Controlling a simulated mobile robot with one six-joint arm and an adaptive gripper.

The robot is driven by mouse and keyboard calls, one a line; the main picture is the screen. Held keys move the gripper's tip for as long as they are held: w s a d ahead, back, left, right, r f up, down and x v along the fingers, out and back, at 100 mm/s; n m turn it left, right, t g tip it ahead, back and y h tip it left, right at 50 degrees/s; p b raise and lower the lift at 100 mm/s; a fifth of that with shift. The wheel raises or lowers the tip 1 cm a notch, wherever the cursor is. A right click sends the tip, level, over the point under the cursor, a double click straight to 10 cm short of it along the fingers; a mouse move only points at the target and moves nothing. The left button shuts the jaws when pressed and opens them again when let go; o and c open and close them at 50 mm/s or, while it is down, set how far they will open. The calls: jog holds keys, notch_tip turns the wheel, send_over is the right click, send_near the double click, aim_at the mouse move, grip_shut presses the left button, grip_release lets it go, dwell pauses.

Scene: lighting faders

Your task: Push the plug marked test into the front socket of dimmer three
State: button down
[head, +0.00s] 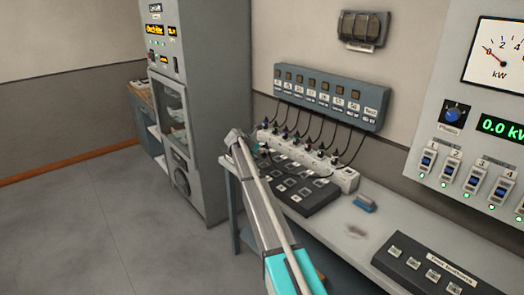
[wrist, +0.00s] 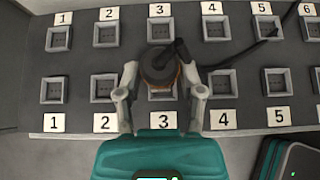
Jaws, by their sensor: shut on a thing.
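In the wrist view my gripper (wrist: 160,88) is shut on a round dark plug (wrist: 158,65) with an orange-brown edge. Its black cable (wrist: 240,50) runs off to the right. The plug is over column 3 of the dark dimmer block (wrist: 25,92), between the two rows. It covers part of the back socket 3 (wrist: 159,29) and the upper part of the front socket 3 (wrist: 162,93). I cannot tell its height above the block, and no mark on it is readable. In the head view the dimmer block (head: 310,200) lies on the bench, and my arm hides the gripper.
A white power strip (head: 345,178) with several plugs and cables stands behind the block, under a labelled wall panel (head: 330,98). A blue item (head: 365,203) and a black control box (head: 430,268) lie on the bench to the right. A grey cabinet (head: 205,90) stands left.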

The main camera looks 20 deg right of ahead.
jog(key=shift+f+b, duration=0.5)
jog(key=shift+f, duration=0.15)
jog(key=shift+f+b, duration=2)
dwell(2.8)
jog(key=shift+s, duration=0.1)
dwell(0.6)
jog(key=shift+c, duration=1.3)
grip_release()
jog(key=shift+f, duration=0.15)
jog(key=shift+o, duration=0.6)
